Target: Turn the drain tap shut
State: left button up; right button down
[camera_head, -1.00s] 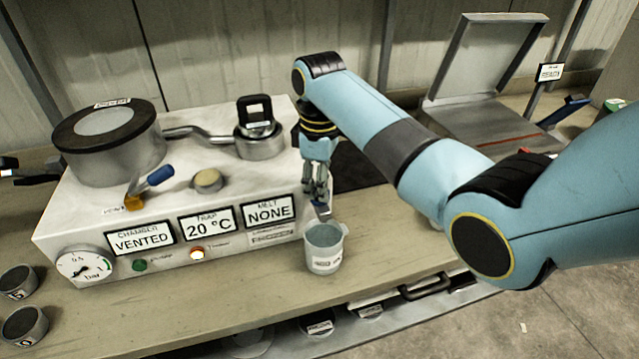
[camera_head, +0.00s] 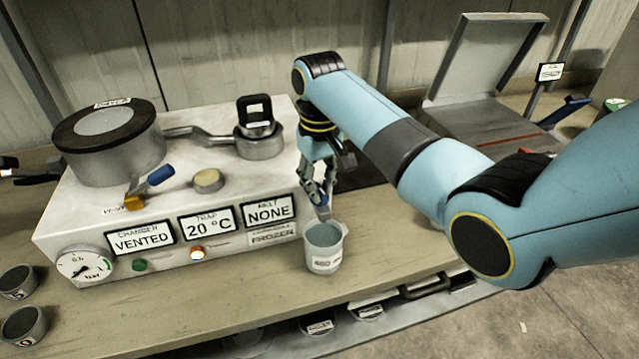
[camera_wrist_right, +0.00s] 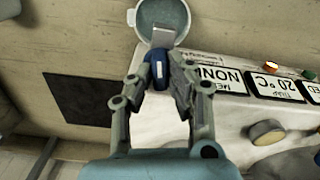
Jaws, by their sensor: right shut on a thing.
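The drain tap has a blue handle with a pale mark, seen in the right wrist view (camera_wrist_right: 157,75), and a grey metal spout (camera_wrist_right: 161,38). It sits at the right end of the white machine (camera_head: 170,215). My right gripper (camera_head: 318,190) is shut on the blue handle, with one finger on each side of it; the fingers hide part of the tap in the head view. A grey cup (camera_head: 324,260) of cloudy contents stands on the bench just below the spout.
The machine carries a lidded chamber (camera_head: 110,150), a trap (camera_head: 260,145) and a blue-handled valve (camera_head: 155,180) with a yellow body. Two small cups stand at the left edge. An open hinged case (camera_head: 480,125) lies at the back right. Bench space right of the cup is clear.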

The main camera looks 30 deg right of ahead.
aim_at(320, 188)
jog(key=shift+m, duration=1)
jog(key=c, duration=1.3)
grip_release()
jog(key=shift+r, duration=0.1)
notch_tip(320, 188, up, 7)
jog(key=shift+r, duration=0.2)
jog(key=shift+f, duration=0.1)
